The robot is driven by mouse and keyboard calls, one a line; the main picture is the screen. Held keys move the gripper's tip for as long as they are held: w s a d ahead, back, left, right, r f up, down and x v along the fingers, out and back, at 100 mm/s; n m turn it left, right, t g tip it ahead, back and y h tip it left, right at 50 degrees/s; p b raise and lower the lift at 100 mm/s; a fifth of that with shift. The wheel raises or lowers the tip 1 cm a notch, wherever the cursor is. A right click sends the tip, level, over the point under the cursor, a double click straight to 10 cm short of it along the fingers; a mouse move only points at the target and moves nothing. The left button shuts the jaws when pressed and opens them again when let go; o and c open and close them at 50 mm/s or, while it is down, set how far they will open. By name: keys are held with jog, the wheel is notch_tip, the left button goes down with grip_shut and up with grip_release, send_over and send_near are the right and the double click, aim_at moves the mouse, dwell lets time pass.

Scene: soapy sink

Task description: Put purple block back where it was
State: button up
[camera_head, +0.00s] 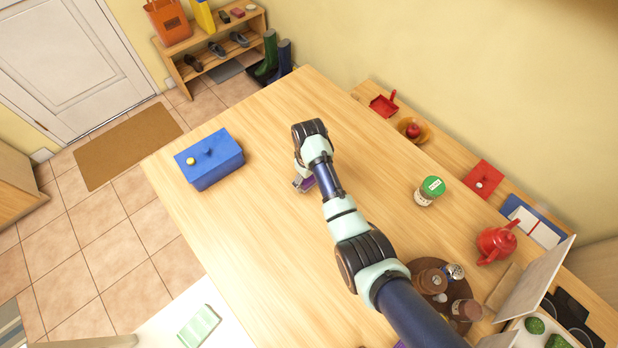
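My arm reaches across the wooden table from the lower right. My gripper (299,184) points down near the middle of the table and is mostly hidden behind my own wrist. A small purple patch (309,183), which looks like part of the purple block, shows at the gripper's fingers. I cannot tell whether the fingers are closed on it or whether it touches the table. Another bit of purple (399,345) shows at the bottom edge beside my arm, too little to identify.
A blue box (209,158) with a yellow knob stands left on the table (240,250). A green-lidded jar (429,191) stands right. A round brown tray (413,268) with jars lies near my forearm. A red teapot (496,243) is farther right. The table's left-front area is clear.

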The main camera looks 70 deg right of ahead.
jog(key=shift+o, duration=0.2)
notch_tip(320, 180, up, 12)
jog(key=p, duration=0.2)
jog(key=shift+r, duration=0.15)
dwell(0.4)
jog(key=w+a+r+n+t+h, duration=0.1)
jog(key=w+a+r+t, duration=0.25)
jog(key=a, duration=0.55)
jog(key=w+a+r+n+t+h, duration=0.1)
jog(key=w+a+r+n+t, duration=0.1)
jog(key=w+a, duration=0.5)
jog(key=w+a+r+n+t, duration=0.1)
jog(key=w+a+r+t, duration=0.2)
jog(key=a, duration=0.8)
jog(key=s+a+r+t+y, duration=0.1)
jog(key=s+a+r+t, duration=0.1)
jog(key=a+r, duration=0.2)
jog(key=s+a+r+n+t+y, duration=0.1)
jog(key=s+a+r+t, duration=0.1)
jog(key=a+r, duration=0.3)
jog(key=s+a, duration=0.1)
jog(key=a, duration=0.3)
jog(key=shift+a+n, duration=0.3)
jog(key=shift+a, duration=0.1)
notch_tip(320, 180, up, 17)
jog(key=p, duration=1.6)
jog(key=shift+f+p, duration=0.15)
jog(key=shift+p, duration=0.25)
